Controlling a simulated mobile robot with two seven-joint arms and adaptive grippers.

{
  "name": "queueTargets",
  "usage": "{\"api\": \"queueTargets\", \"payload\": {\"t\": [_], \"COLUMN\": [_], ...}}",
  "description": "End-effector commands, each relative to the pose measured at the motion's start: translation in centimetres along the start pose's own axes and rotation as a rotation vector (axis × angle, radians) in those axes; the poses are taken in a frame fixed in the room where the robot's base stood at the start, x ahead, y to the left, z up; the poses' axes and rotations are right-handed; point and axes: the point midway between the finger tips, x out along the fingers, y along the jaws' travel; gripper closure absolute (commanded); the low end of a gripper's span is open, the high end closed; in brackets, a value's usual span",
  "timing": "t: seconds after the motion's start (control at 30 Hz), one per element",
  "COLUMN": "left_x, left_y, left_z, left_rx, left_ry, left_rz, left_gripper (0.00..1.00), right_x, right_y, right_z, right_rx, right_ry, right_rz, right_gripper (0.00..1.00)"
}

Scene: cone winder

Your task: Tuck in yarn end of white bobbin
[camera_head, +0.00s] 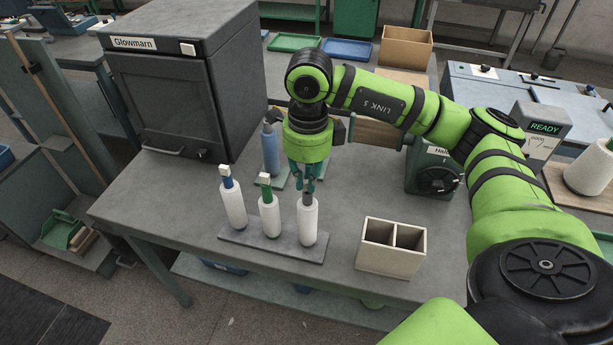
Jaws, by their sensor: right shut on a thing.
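Three white bobbins stand upright in a row on a dark grey base plate (270,246). The left bobbin (234,208) has a blue tube top with a pale piece on it. The middle bobbin (270,217) has a green top, also with a pale piece. The right bobbin (307,222) has a dark grey top. My right gripper (308,190) points down from above with its teal fingers at the top of the right bobbin, shut on it. The fingers partly hide that top. I cannot make out a loose yarn end. My left gripper is out of view.
A grey cabinet marked Glowmarn (155,95) stands behind left. A blue bottle-like object (270,150) is behind the bobbins. A beige two-compartment box (390,250) stands to their right. A dial unit (434,176) and a READY display (544,128) are farther right. The front-left tabletop is clear.

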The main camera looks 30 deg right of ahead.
Motion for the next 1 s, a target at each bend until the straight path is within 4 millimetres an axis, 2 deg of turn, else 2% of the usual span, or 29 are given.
{"api": "queueTargets", "payload": {"t": [1.0], "left_x": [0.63], "left_y": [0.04], "left_z": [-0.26], "left_rx": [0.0], "left_ry": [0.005], "left_rz": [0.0], "left_gripper": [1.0], "right_x": [0.28], "right_y": [0.04], "right_z": [0.02], "right_rx": [0.0], "right_ry": [-0.001], "right_rz": [0.0], "right_gripper": [0.96]}}
